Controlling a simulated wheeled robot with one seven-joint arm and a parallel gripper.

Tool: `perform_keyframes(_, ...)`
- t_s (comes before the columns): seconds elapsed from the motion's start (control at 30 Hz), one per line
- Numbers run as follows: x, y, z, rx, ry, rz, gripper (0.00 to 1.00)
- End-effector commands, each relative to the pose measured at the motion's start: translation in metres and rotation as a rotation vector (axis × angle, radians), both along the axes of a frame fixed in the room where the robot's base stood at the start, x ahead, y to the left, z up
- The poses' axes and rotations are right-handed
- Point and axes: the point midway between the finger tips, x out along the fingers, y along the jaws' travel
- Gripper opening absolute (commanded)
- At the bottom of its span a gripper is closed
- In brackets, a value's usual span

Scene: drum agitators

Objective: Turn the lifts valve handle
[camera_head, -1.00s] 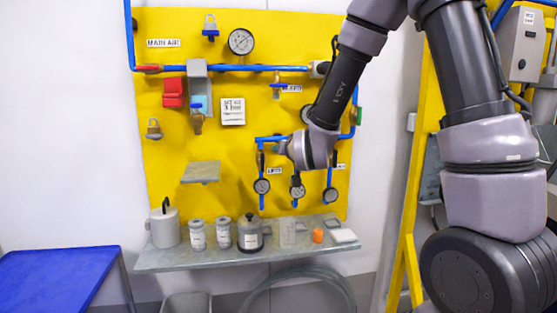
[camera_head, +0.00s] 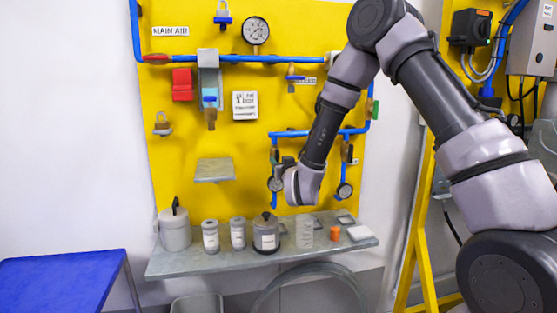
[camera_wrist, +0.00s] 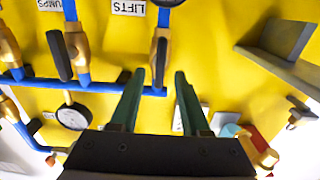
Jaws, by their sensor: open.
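The lifts valve handle (camera_wrist: 160,62) is a dark lever on a brass valve, beside the "LIFTS" label (camera_wrist: 128,7) in the wrist view, which shows the panel upside down. My gripper (camera_wrist: 160,75) is open, with its two green-dark fingers on either side of the handle's line. The handle shows between the fingertips or just beyond them; I cannot tell whether they touch it.
A similar pumps valve handle (camera_wrist: 60,55) is one branch over. A blue pipe (camera_wrist: 30,82) runs across the branches. A small ledge (camera_head: 214,170) juts from the yellow panel at left. Below, a shelf (camera_head: 205,264) holds several jars and containers.

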Motion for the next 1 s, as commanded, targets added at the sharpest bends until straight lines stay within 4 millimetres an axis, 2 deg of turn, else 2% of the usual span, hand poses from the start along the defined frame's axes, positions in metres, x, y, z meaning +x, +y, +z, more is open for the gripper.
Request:
perform_keyframes(0.1, 0.016, 0.004, 0.0, 0.001, -0.001, -0.002, 0.46)
perform_keyframes(0.2, 0.023, 0.006, 0.0, 0.0, 0.0, -0.001, 0.46)
perform_keyframes(0.53, 0.028, 0.008, 0.0, 0.0, 0.0, 0.0, 0.46)
perform_keyframes(0.57, 0.028, 0.008, 0.0, 0.0, 0.0, 0.0, 0.42)
perform_keyframes(0.6, 0.027, 0.008, 0.0, 0.0, 0.0, 0.0, 0.27)
perform_keyframes(0.67, 0.027, 0.008, 0.0, 0.0, 0.0, 0.0, 0.04)
perform_keyframes(0.7, 0.027, 0.008, 0.0, 0.0, 0.0, 0.0, 0.0)
perform_keyframes(1.0, 0.027, 0.007, 0.0, 0.013, 0.004, 0.0, 0.0)
